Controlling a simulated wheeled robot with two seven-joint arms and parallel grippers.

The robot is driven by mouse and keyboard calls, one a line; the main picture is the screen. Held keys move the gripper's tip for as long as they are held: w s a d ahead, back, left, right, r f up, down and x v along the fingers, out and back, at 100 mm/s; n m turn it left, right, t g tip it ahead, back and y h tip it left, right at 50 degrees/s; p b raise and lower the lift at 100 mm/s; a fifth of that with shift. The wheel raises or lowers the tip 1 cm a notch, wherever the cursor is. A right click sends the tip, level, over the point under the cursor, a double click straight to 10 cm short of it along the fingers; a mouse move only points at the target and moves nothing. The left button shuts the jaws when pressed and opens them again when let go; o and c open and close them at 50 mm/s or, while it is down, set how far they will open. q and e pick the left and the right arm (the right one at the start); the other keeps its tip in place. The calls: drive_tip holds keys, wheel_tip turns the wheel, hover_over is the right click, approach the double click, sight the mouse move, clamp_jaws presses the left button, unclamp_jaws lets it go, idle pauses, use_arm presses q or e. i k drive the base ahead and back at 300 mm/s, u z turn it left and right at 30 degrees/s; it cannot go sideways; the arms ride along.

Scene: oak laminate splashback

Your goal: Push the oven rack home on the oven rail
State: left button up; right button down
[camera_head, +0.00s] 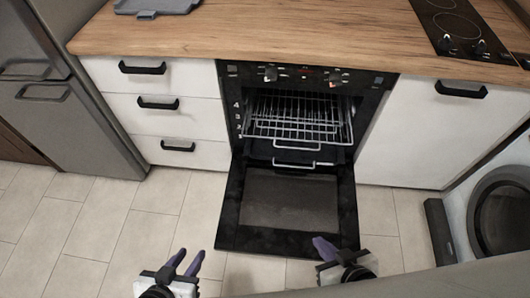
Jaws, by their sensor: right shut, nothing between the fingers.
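The oven's door (290,205) is folded down and open. Inside the cavity a wire oven rack (290,133) shows, with its front edge near the oven mouth. More wire bars lie behind it, and a lower front bar (295,164) sits just above the door hinge. The oven rail on the side walls is too small and dark to make out. My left gripper (186,262) is left of the open door, above the floor, fingers apart and empty. My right gripper (324,247) is over the door's near right corner, fingers together. Both are well short of the rack.
White drawers (160,105) stand left and a white cabinet (435,135) right, both with protruding black handles. The wooden counter (300,35) runs above. The tiled floor (130,225) is clear left of the door.

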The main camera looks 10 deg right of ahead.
sight(253, 136)
drive_tip(key=u, duration=1.85)
drive_tip(key=i, duration=0.65)
drive_tip(key=z, duration=1.8)
